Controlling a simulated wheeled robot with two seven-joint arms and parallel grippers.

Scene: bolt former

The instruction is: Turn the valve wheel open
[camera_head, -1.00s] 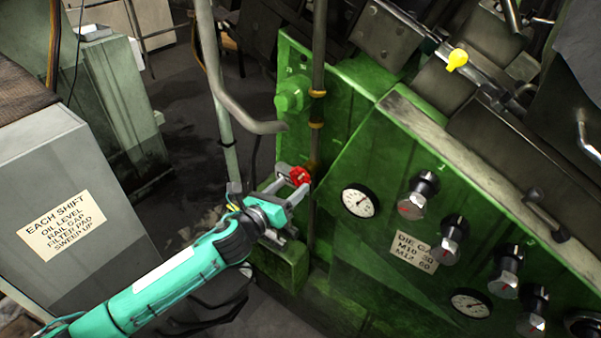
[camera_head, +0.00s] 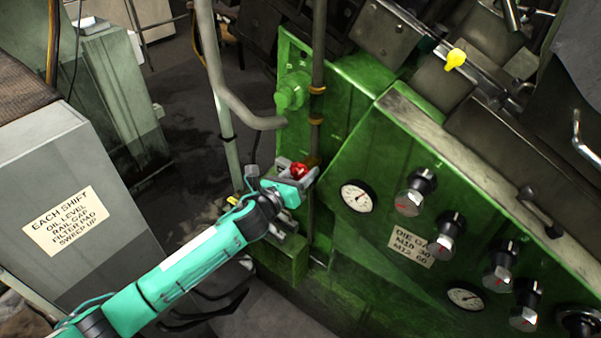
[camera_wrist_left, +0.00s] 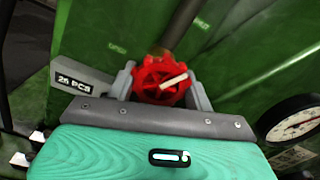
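The red valve wheel (camera_head: 299,170) sits on the front of the green machine, beside a vertical pipe. In the left wrist view the wheel (camera_wrist_left: 160,80) shows a lobed rim and a pale bar pointing up and right. My left gripper (camera_head: 299,173) is at the wheel, one finger on each side of it. In the left wrist view the gripper's fingers (camera_wrist_left: 163,88) flank the rim closely and look shut on it; the exact contact is partly hidden. My right gripper is in neither view.
The vertical pipe (camera_head: 317,70) runs just above the wheel, and a bent grey pipe (camera_head: 238,108) hangs to the left. A pressure gauge (camera_head: 356,197) and several knobs are on the green panel to the right. A grey cabinet (camera_head: 50,200) stands left of my arm.

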